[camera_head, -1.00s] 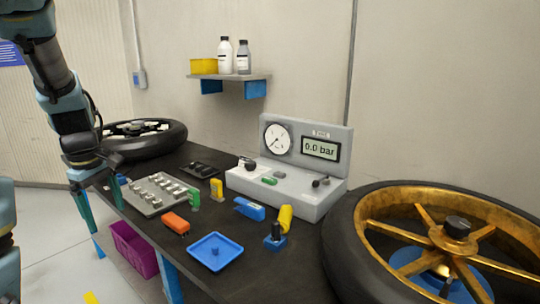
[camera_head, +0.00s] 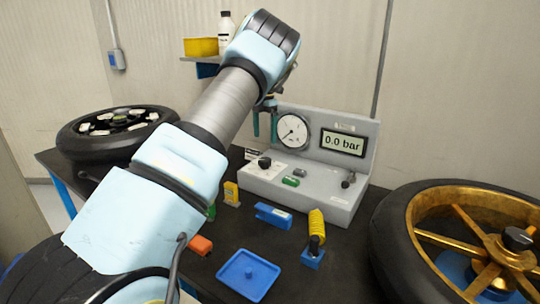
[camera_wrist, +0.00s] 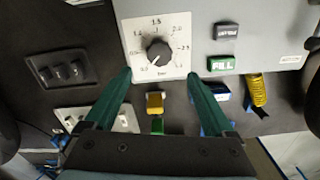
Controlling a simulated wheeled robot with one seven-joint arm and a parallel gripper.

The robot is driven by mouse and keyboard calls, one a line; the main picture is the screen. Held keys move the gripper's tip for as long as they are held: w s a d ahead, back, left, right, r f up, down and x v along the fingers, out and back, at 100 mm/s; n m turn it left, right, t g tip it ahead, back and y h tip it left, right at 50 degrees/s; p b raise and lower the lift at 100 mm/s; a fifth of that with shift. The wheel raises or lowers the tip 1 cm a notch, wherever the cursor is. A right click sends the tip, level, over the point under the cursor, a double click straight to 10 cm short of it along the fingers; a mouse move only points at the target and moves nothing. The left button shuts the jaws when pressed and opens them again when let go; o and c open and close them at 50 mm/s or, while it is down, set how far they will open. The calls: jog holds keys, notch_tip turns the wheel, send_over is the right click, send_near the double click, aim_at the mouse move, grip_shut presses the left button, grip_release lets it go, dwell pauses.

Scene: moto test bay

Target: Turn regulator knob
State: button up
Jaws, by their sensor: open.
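The grey test panel (camera_head: 318,187) stands on the dark bench with a round gauge (camera_head: 292,131) and a display (camera_head: 342,143) reading 0.0 bar. The regulator knob (camera_head: 264,162) is a black knob on a white scale plate at the panel's left. In the wrist view the knob (camera_wrist: 158,52) sits just beyond and between the fingertips, and its pointer mark looks turned to the low, lower-left end of the scale. My gripper (camera_head: 265,124) is open and empty, its green fingers pointing down above the knob; they also show in the wrist view (camera_wrist: 160,74). Nothing is between the fingers' tips.
A green FILL button (camera_wrist: 222,64) and a dark button (camera_wrist: 226,31) lie right of the knob. A blue tray (camera_head: 248,275), a blue tool (camera_head: 273,215) and a yellow coil (camera_head: 317,224) lie in front. Wheels stand left (camera_head: 115,130) and right (camera_head: 409,240).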

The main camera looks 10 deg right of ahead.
aim_at(265, 159)
notch_tip(265, 159, down, 10)
jog(key=p, duration=0.3)
jog(key=shift+r, duration=0.15)
jog(key=c, duration=1.4)
